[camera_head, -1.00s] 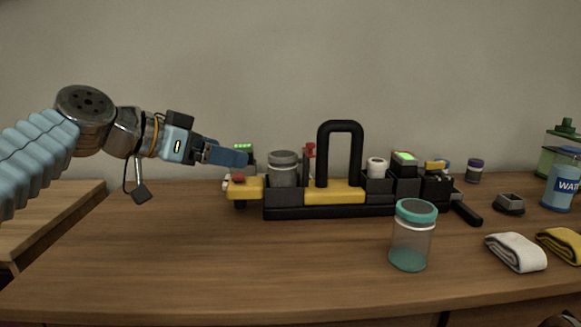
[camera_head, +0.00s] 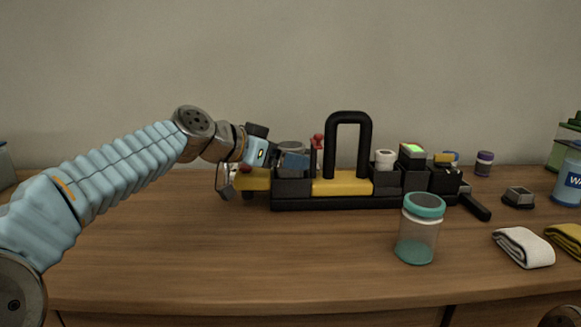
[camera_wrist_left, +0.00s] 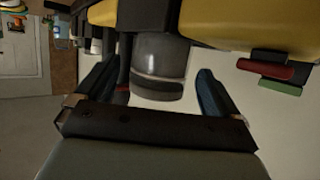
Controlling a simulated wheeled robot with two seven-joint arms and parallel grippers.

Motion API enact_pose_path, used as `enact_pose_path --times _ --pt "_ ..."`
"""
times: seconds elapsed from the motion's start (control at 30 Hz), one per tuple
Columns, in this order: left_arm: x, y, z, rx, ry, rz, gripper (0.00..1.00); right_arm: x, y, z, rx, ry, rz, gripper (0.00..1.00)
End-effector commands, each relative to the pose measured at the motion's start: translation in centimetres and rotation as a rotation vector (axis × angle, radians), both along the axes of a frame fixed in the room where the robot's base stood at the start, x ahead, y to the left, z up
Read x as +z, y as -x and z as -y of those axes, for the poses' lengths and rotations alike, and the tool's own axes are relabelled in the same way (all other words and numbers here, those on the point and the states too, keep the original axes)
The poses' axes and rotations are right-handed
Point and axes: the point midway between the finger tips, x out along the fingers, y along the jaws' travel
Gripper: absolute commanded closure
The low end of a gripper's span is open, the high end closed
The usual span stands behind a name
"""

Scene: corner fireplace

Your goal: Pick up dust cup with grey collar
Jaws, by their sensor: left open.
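The dust cup with the grey collar (camera_head: 291,146) sits in the left end of the black and yellow caddy; in the head view my gripper hides most of it. In the left wrist view, the clear grey cup (camera_wrist_left: 160,58) with its dark collar lies between the two fingers. My left gripper (camera_head: 293,163) is open around the cup; in the wrist view its fingers (camera_wrist_left: 155,80) stand on either side with gaps. I cannot tell whether either touches it. My right gripper is not in view.
The caddy (camera_head: 345,188) has a tall black handle (camera_head: 367,145). A teal-collared jar (camera_head: 417,230) stands in front of it. A white cloth (camera_head: 523,248), a yellow cloth (camera_head: 566,237) and bottles are at right. The table front left is clear.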

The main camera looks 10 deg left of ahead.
Motion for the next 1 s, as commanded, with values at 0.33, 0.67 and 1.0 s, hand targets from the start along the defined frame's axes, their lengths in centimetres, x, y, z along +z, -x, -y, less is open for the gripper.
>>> enact_pose_path --times 0.33,0.67,1.0 --pt "-0.06 -0.11 0.09 0.000 0.000 0.000 0.23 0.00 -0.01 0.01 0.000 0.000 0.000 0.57" --pt "-0.02 -0.09 0.08 0.000 0.001 0.001 0.67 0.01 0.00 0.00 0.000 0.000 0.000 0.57" --pt "0.90 -0.09 0.12 -0.001 0.002 0.001 0.67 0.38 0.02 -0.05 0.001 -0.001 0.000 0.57"
